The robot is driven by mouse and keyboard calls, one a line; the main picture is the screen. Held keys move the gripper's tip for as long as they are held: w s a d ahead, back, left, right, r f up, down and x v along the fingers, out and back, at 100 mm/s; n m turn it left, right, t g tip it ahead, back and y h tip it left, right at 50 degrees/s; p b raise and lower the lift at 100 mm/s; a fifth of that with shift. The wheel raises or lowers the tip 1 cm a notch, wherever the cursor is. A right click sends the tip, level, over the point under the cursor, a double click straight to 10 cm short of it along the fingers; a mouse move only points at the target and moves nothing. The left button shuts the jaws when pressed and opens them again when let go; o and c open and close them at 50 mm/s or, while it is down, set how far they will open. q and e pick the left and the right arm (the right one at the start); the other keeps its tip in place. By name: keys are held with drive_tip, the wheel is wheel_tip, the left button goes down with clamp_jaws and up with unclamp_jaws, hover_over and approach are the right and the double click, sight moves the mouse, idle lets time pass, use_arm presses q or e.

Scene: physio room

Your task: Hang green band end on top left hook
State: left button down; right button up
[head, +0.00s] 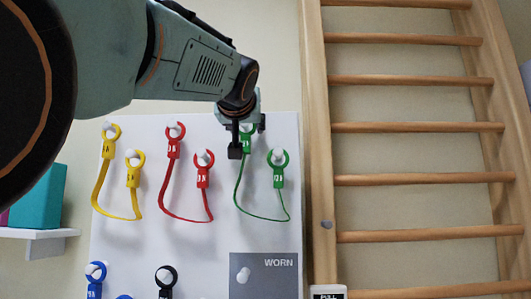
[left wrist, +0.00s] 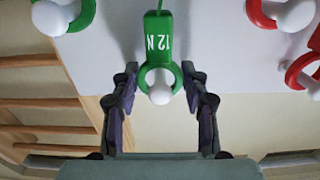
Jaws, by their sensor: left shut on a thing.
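The green band (head: 240,185) hangs as a thin loop on the white board. Its left end, a green tag marked 12 N (left wrist: 162,42) with an open ring, is at the board's top right. My left gripper (head: 243,138) is shut on this end and partly hides it in the head view. In the left wrist view, the jaws (left wrist: 160,82) flank the ring, and a white hook knob (left wrist: 160,95) shows in its opening. I cannot tell how deep the ring sits on it. The other green end (head: 279,172) is around a lower hook to the right.
The white board (head: 220,235) also holds a yellow band (head: 100,190), a red band (head: 167,190), and blue and black ends below. A grey WORN panel (head: 264,283) has an empty knob. Wooden wall bars (head: 410,127) stand close to the right.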

idle(0.3)
use_arm(q)
drive_tip(key=shift+s+b, duration=0.4)
drive_tip(key=shift+s, duration=0.35)
drive_tip(key=shift+s+b, duration=0.2)
drive_tip(key=shift+b, duration=0.15)
drive_tip(key=shift+s+b, duration=0.5)
drive_tip(key=shift+s, duration=0.5)
drive_tip(key=shift+s, duration=0.2)
